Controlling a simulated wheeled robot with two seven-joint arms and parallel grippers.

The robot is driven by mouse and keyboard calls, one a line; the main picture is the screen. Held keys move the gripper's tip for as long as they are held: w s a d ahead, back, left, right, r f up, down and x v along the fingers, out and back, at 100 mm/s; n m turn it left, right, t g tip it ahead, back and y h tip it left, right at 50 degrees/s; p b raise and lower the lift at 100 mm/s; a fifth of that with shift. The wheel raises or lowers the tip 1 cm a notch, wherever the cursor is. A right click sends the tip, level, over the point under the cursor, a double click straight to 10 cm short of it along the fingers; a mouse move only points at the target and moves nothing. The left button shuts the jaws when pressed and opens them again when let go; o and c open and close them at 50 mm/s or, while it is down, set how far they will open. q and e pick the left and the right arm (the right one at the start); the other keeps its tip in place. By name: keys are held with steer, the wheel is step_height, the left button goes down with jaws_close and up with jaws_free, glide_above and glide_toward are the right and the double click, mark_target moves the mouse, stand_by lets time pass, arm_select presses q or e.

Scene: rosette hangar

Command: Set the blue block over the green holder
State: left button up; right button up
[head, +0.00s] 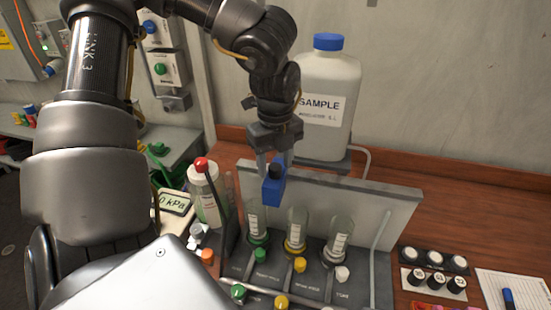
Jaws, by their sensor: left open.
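The blue block (272,192) has a dark top and shows just below my left gripper (275,165), at the upper edge of the grey rack panel. My left gripper points down and is open, with its fingers at the block's upper end. I cannot tell whether they touch it. The green holder (258,241) is the left one in a row of clear tubes with coloured rings. In the picture the block is above and slightly right of it; the depth between them is unclear. My right gripper is out of view.
Yellow-ringed (294,246) and white-labelled (335,250) tubes stand right of the green holder. A red-topped lever (201,165) rises at its left. A white sample bottle (328,100) stands behind. Black-capped vials (436,278) sit at right; the wooden bench (440,205) behind them is clear.

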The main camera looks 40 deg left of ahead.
arm_select(q)
steer(key=shift+c, duration=1.1)
jaws_close()
steer(key=a, duration=0.1)
steer(key=s+a, duration=0.1)
steer(key=s+a+b, duration=0.1)
steer(key=a, duration=0.1)
steer(key=shift+s+r, duration=0.1)
